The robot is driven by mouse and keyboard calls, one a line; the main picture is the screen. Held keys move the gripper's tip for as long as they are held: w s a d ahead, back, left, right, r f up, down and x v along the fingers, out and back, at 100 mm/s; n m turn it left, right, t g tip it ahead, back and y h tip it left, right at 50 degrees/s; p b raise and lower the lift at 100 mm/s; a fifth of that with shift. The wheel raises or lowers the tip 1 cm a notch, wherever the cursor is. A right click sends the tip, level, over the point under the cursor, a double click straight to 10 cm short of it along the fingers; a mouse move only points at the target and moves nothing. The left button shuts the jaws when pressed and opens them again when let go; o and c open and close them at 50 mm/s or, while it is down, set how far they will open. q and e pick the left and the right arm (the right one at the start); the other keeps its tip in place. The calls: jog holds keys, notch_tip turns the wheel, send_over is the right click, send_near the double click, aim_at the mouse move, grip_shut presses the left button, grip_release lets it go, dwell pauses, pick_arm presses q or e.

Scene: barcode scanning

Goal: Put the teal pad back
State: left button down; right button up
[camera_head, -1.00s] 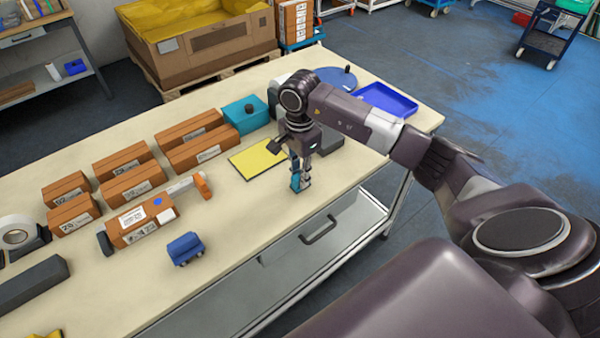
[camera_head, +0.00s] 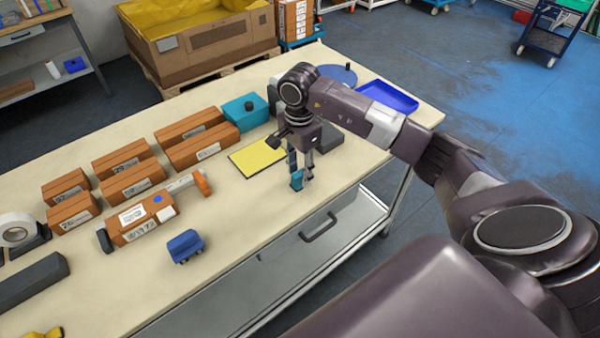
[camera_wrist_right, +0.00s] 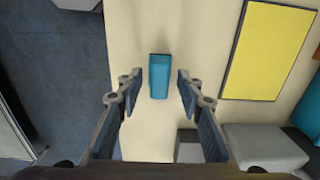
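The teal pad (camera_head: 297,181) is a small block on the table near its front edge, to the right of the blue block. In the right wrist view the teal pad (camera_wrist_right: 159,76) lies between and just beyond my fingertips, with a gap on each side. My right gripper (camera_head: 302,176) points down over it and is open; the right wrist view shows both fingers (camera_wrist_right: 158,84) apart. In the head view the fingers partly hide the pad. My left gripper is not in view.
A yellow mat (camera_head: 258,157) lies just left of my gripper. A teal box (camera_head: 243,113) and several brown cartons (camera_head: 133,182) stand further left. A blue block (camera_head: 185,247) sits near the front edge. A blue tray (camera_head: 388,98) is at the far right. Bare table surrounds the pad.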

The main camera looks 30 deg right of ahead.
aim_at(299, 172)
notch_tip(299, 172, up, 11)
jog(key=b, duration=0.2)
jog(key=shift+b, duration=0.4)
